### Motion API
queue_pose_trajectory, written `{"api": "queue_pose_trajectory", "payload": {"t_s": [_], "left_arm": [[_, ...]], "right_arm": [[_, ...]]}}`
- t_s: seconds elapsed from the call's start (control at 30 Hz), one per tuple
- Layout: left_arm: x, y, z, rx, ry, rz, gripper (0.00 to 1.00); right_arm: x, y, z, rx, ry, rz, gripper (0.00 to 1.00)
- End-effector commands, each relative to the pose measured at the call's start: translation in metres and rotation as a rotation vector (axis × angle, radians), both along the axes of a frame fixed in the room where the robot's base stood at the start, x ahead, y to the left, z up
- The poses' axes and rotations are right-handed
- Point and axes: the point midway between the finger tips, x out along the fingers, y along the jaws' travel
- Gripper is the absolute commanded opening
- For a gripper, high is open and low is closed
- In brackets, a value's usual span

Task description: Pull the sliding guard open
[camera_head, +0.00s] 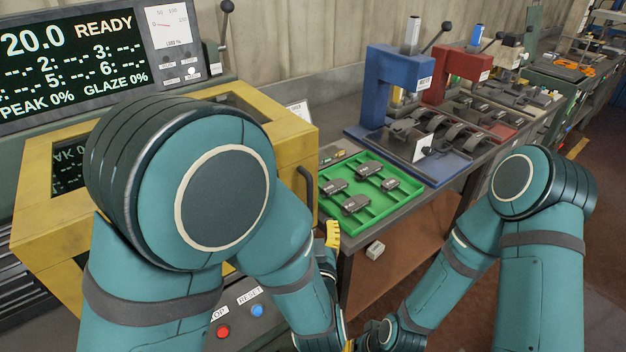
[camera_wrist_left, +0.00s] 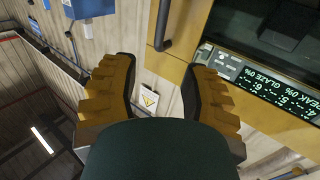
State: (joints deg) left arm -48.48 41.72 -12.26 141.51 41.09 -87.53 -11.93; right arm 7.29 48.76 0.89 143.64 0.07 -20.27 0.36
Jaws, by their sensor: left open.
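The sliding guard (camera_head: 290,135) is a yellow frame with a dark window on the machine at left. A dark vertical bar handle (camera_head: 306,192) is on its right side. In the left wrist view the guard's yellow frame (camera_wrist_left: 178,62) and the handle (camera_wrist_left: 162,25) show at the top, beyond the fingertips. Only a yellow bit of what may be my right gripper (camera_head: 349,345) shows at the bottom edge.
A green tray (camera_head: 333,221) with several brake pads lies on the bench right of the guard. Blue (camera_head: 400,72) and red (camera_head: 462,65) presses stand behind it. A red button (camera_head: 223,331) and a blue button (camera_head: 257,310) are below the guard. A display (camera_head: 75,60) stands above.

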Motion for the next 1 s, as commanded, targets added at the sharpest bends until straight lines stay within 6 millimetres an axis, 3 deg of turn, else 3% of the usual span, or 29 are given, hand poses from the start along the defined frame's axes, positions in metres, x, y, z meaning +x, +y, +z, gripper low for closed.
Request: {"api": "queue_pose_trajectory", "payload": {"t_s": [0.6,0.8,1.0], "left_arm": [[0.11,0.005,-0.001,0.0,0.002,0.001,0.46],[0.126,0.005,-0.001,0.0,0.003,-0.001,0.46],[0.129,0.005,-0.001,0.0,0.004,-0.002,0.46]], "right_arm": [[0.001,0.0,0.003,0.0,-0.002,-0.002,0.47],[0.001,0.0,0.003,0.0,-0.002,-0.002,0.47],[0.001,0.0,0.003,0.0,-0.002,-0.002,0.47]]}}
